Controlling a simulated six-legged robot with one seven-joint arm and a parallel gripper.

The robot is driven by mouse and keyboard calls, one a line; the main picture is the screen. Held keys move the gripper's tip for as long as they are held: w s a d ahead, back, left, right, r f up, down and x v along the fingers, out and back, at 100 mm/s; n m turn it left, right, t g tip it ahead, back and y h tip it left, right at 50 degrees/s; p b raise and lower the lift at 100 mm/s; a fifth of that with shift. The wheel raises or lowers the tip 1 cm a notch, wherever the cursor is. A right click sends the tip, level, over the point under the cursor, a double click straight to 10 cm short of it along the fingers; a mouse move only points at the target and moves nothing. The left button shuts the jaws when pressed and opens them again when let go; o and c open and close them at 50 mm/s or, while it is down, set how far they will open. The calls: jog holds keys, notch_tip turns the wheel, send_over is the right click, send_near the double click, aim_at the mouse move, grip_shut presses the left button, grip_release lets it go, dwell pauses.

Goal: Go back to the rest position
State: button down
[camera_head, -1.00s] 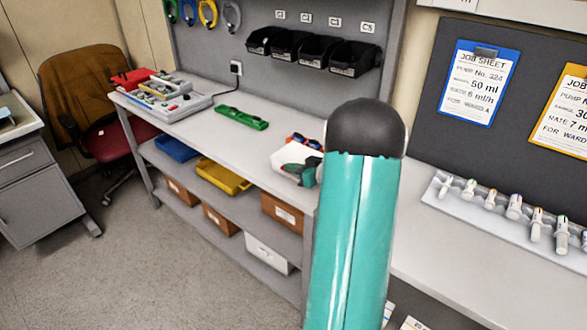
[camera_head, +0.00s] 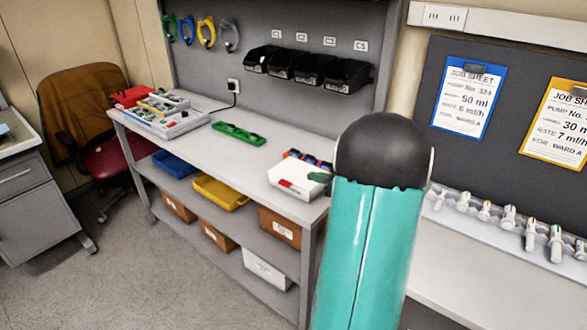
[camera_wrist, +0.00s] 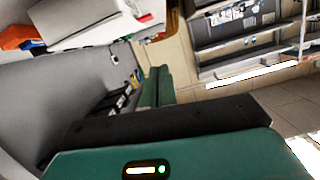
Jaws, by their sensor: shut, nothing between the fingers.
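My arm's teal link with a black rounded cap stands in front of the bench in the head view and hides part of it. A small dark green part of my arm's far end shows just left of the cap, over the bench. In the wrist view my gripper (camera_wrist: 165,118) shows as a dark bar in front of a teal housing with a lit strip. It is shut and holds nothing. Its fingertips are not clearly seen. The white box (camera_head: 296,180) on the bench is close to that far end in the head view.
The grey bench (camera_head: 200,142) carries a green tray (camera_head: 239,134) and a parts tray (camera_head: 166,118) at its left end. Black bins (camera_head: 308,69) hang above. A rail with several white clips (camera_head: 508,217) is at right. A chair (camera_head: 85,105) and open floor are at left.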

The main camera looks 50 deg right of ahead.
jog(key=shift+s, duration=0.1)
jog(key=w+a+r+n+g+y, duration=0.1)
jog(key=a+r+g+y, duration=0.2)
jog(key=a, duration=1)
jog(key=w+a+r+g+y, duration=0.2)
jog(key=a+g, duration=0.2)
jog(key=a, duration=1)
jog(key=s+a+r+m+g+h, duration=0.1)
jog(key=s+a+h, duration=0.5)
jog(key=s+a, duration=0.7)
jog(key=a+r+g, duration=0.1)
jog(key=a, duration=0.2)
jog(key=shift+s+a+h, duration=0.2)
jog(key=shift+s+h, duration=0.1)
jog(key=shift+h, duration=0.1)
jog(key=shift+r, duration=0.1)
